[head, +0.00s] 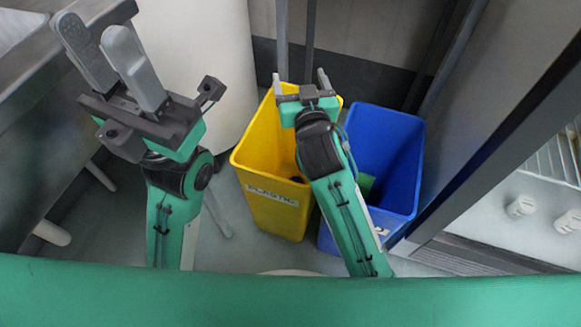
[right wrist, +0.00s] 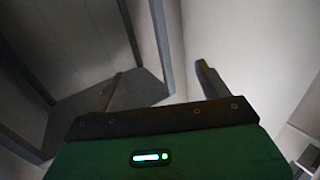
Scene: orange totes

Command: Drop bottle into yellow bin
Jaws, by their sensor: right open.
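The yellow bin (head: 262,160) stands on the floor in the middle of the head view, with a label reading "PLASTIC" on its front. My right gripper (head: 300,80) is above the bin's back part, open, with nothing between its fingers. The right wrist view also shows its two fingers (right wrist: 158,82) wide apart and empty. My right forearm hides part of the bin's right side and inside. My left gripper (head: 94,30) is raised at the upper left, away from the bin, its fingers apart and empty. No bottle can be made out in either view.
A pale rounded column (head: 215,45) is behind and left. A metal counter (head: 30,85) is at the left edge. An open-looking appliance with a rack (head: 545,165) is at right.

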